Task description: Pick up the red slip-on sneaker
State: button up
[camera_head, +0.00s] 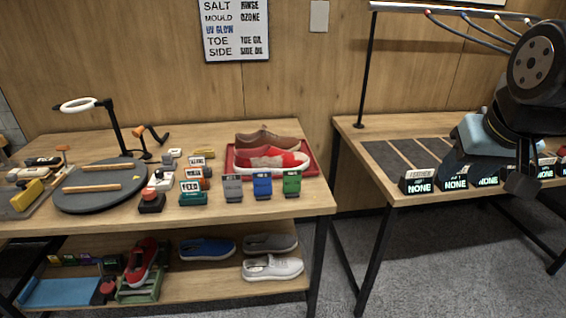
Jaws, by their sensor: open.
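A red sneaker with a white sole (268,159) lies sideways in a red tray (231,168) at the right of the left table. A brown shoe (272,139) is just behind it. A second red shoe (140,262) is on the lower shelf, tilted on a green rack (143,291). I cannot tell from this view which red shoe is a slip-on. My gripper (490,178) is open over the right table, well to the right of both red shoes. Its gap is partly hidden, and a light blue part shows beside it.
Green, blue and grey holders (262,186) stand in front of the tray along the table's edge. Blue, grey and white shoes (272,268) share the shelf. A floor gap separates the tables.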

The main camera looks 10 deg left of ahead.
aim_at(266, 158)
jog(key=u, duration=0.1)
jog(key=i, duration=0.9)
jog(key=z, duration=0.05)
